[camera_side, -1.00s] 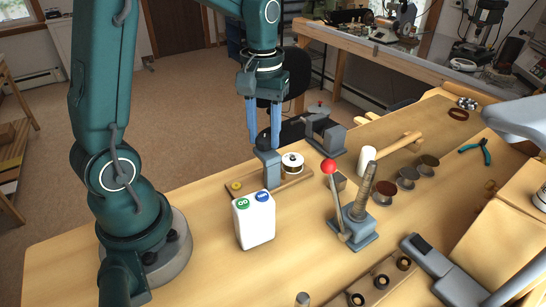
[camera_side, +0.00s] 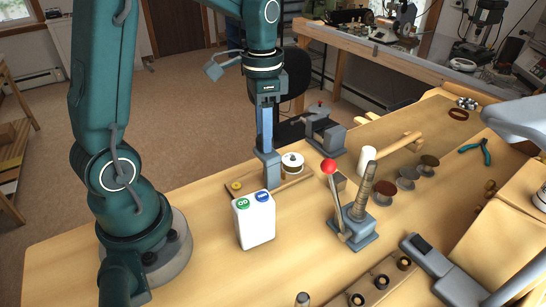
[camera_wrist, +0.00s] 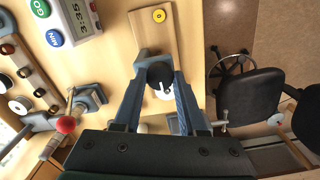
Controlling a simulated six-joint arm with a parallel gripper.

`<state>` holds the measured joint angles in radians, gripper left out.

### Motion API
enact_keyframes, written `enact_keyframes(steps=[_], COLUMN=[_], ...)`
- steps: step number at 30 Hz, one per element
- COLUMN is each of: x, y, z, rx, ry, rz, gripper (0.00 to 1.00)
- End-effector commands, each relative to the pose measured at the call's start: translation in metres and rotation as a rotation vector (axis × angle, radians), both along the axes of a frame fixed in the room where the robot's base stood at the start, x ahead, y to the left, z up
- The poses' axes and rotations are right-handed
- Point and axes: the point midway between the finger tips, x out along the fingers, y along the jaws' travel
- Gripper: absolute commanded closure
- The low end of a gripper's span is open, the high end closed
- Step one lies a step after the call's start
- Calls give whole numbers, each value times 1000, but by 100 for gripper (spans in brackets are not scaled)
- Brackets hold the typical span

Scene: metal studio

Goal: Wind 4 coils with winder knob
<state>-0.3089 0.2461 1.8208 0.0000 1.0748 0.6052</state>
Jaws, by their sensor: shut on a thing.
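The winder stands on a wooden board (camera_side: 300,181), with a grey upright block (camera_side: 269,170) and a white reel (camera_side: 292,163) beside it. In the wrist view, the winder's dark round knob (camera_wrist: 158,75) has a white mark and sits between the fingertips. My gripper (camera_side: 265,148) points down over the block and is shut on the knob; its blue fingers flank the knob in the wrist view (camera_wrist: 160,82). In the side view the fingers appear nearly edge-on and hide the knob. A yellow disc (camera_side: 236,186) lies at the board's left end.
A white box (camera_side: 254,222) with green and blue buttons stands in front of the board. A red-balled lever (camera_side: 329,166) and threaded post (camera_side: 364,192) stand to the right. A grey vise-like tool (camera_side: 326,135) is behind. Bare tabletop lies at the front left.

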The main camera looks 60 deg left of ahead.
Motion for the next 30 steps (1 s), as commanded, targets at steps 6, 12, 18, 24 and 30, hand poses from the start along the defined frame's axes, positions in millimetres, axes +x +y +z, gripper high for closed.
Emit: enact_keyframes(steps=[6, 12, 18, 24, 30], x=[0, 0, 0, 0, 1], y=[0, 0, 0, 0, 0], z=[2, 2, 2, 2, 2], rx=[-1, -1, 0, 0, 0], ry=[-2, -2, -2, -2, -2], rz=[-204, -394, -584, -774, -958], gripper=[100, 100, 100, 100, 100])
